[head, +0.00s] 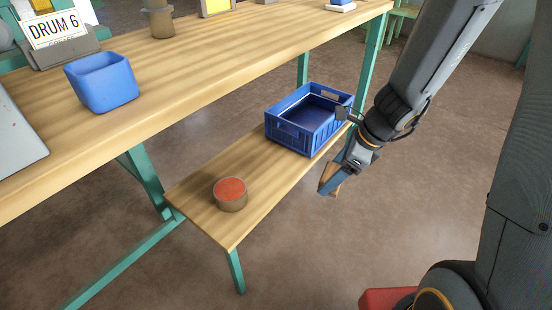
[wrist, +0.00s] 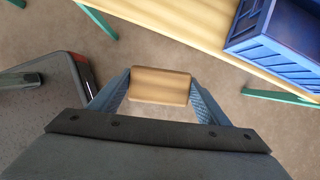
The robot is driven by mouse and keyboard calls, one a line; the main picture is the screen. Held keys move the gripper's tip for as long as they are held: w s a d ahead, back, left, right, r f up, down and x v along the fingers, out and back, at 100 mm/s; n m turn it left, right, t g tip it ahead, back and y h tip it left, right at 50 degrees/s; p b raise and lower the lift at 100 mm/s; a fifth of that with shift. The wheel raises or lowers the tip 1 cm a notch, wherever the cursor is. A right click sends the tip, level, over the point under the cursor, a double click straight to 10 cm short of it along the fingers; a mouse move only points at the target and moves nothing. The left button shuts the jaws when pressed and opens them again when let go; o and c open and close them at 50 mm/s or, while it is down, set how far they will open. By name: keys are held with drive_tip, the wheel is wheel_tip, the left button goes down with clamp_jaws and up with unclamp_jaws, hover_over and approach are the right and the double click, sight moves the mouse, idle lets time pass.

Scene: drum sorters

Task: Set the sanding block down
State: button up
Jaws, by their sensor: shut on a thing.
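The sanding block (wrist: 160,86) is a tan, rounded rectangular piece, seen in the wrist view between my gripper's two blue-grey fingers. My gripper (head: 329,188) is shut on it. In the head view the gripper points down in the air, off the right edge of the low wooden shelf (head: 194,193). Only a small tan part of the block (head: 336,190) shows there, mostly hidden by the finger. The block is clear of any surface, with the floor below it.
A blue crate (head: 288,137) stands on the shelf's far end, close to my arm. A round tin with a red top (head: 231,195) stands near the shelf's front end. Bare shelf lies between them. The higher workbench (head: 190,75) holds a blue bin (head: 103,84) and a DRUM 6 sign (head: 54,31).

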drive_tip(key=f+b, duration=0.1)
drive_tip(key=f+m+b, duration=0.1)
drive_tip(key=d+f+m+t+b, duration=0.1)
drive_tip(key=f, duration=0.1)
drive_tip(key=shift+b, duration=0.3)
drive_tip(key=shift+w+a+f+m+h, duration=0.1)
drive_tip(key=shift+a+m+h, duration=0.05)
drive_tip(key=shift+m+h, duration=0.15)
hover_over(276, 172)
drive_tip(key=s+d, duration=0.1)
drive_tip(key=d, duration=0.1)
drive_tip(key=shift+a, duration=0.25)
drive_tip(key=shift+f+b, duration=1.4)
drive_tip(key=shift+f, duration=0.3)
drive_tip(key=shift+f, duration=0.1)
drive_tip(key=o, duration=1.2)
drive_tip(key=shift+c, duration=0.2)
